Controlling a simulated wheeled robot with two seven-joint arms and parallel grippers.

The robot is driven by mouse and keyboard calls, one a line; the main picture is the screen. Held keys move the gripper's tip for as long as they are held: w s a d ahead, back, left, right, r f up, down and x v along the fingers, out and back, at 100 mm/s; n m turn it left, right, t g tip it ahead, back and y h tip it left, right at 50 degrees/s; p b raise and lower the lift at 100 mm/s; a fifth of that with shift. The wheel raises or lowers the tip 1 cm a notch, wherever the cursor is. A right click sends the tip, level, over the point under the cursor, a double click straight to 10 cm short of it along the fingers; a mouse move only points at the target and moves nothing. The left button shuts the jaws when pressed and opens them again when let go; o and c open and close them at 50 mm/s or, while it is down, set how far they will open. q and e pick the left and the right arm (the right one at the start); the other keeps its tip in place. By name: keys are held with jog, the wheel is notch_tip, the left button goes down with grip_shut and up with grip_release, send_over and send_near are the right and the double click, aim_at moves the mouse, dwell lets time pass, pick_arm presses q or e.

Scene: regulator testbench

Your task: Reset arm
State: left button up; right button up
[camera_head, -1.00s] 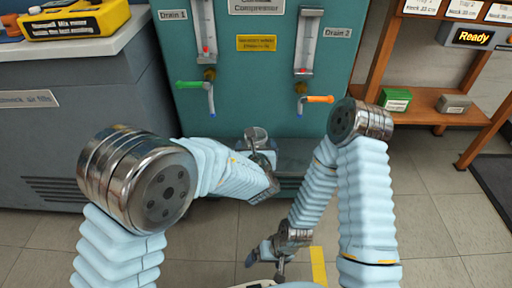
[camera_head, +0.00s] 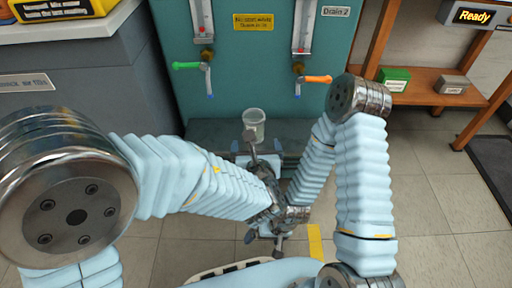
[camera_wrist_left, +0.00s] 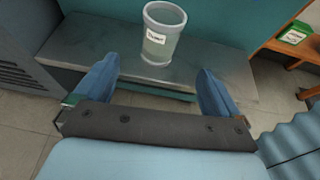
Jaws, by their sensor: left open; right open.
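My left arm reaches in from the left, and its gripper (camera_head: 257,150) points at the grey ledge of the teal machine. It is open and empty; both blue fingers (camera_wrist_left: 208,92) stand wide apart in the left wrist view. A clear cup (camera_head: 254,122) with a white label stands upright on the ledge, just beyond these fingertips; it also shows in the left wrist view (camera_wrist_left: 160,45). My right arm folds down at the right, with its gripper (camera_head: 264,244) low, over the floor and open. The left forearm and wrist pass close to the right wrist and partly hide it.
The teal machine (camera_head: 240,85) carries a green-handled valve (camera_head: 187,66) and an orange-handled valve (camera_head: 317,79). A grey cabinet (camera_head: 100,75) stands left. A wooden shelf (camera_head: 418,88) with a green box (camera_head: 394,79) stands right.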

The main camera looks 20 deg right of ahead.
pick_arm(q)
jog(key=shift+s+a+r, duration=0.15)
jog(key=shift+s+r, duration=0.05)
jog(key=shift+s, duration=0.3)
jog(key=s+a+f+m+g+p, duration=0.4)
jog(key=a+f+m, duration=0.7)
jog(key=m, duration=0.4)
jog(key=s+a+f+m+g+h+p, duration=0.1)
jog(key=s+a+f+m+g+p, duration=0.4)
jog(key=a+f+m, duration=0.6)
jog(key=s+a+m+g, duration=0.2)
jog(key=m+g, duration=0.1)
jog(key=m, duration=0.2)
jog(key=shift+a+f, duration=0.25)
jog(key=shift+m, duration=0.3)
